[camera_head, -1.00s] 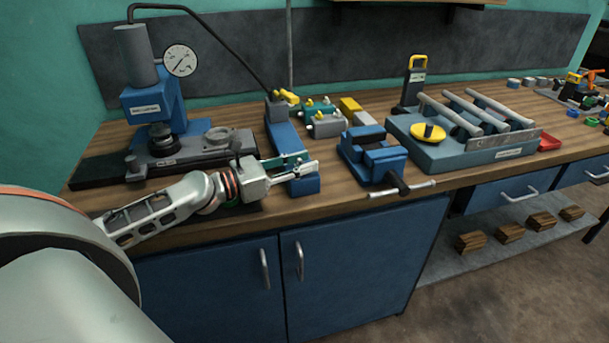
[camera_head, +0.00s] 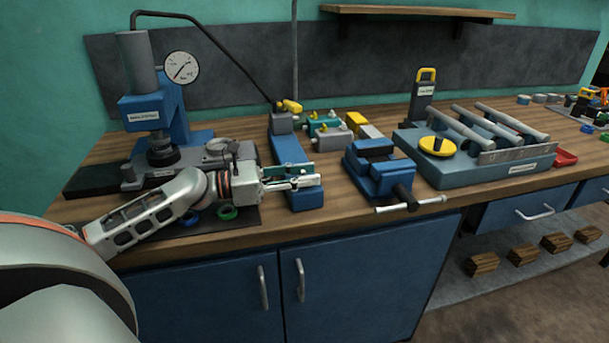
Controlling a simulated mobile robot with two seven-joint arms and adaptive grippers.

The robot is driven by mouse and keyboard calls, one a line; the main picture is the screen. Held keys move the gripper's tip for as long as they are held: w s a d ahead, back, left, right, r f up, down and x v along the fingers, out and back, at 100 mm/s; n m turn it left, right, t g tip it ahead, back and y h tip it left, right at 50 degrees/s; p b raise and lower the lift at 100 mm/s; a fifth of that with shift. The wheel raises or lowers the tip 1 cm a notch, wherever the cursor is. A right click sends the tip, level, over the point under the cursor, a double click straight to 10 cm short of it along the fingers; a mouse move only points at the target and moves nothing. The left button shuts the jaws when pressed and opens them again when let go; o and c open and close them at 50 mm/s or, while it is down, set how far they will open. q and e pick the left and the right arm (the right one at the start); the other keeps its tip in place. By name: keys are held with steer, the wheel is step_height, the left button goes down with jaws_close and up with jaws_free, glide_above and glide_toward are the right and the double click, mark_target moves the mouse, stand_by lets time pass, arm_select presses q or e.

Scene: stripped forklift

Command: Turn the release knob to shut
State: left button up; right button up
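A blue hand pump (camera_head: 287,150) with a grey head lies on the bench, and a black hose runs from it to the press. A yellow part (camera_head: 291,106) sits on the pump's head; I cannot tell whether it is the release knob or a handle. No other knob on the pump shows clearly. My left gripper (camera_head: 308,176) points right, over or in front of the pump's near end, and covers part of it. Its two fingers are apart with nothing visible between them. I cannot tell whether it touches the pump. My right gripper is out of view.
The press (camera_head: 158,110) with a round gauge (camera_head: 182,67) stands at the left. A blue vise (camera_head: 381,172) is right of the gripper. Small valve blocks (camera_head: 330,137) stand behind, and a grey fixture (camera_head: 475,160) farther right.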

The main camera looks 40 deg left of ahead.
arm_select(q)
steer(key=o, duration=0.4)
steer(key=shift+d, duration=0.1)
steer(key=v, duration=1.2)
steer(key=shift+f, duration=0.1)
stand_by(0.4)
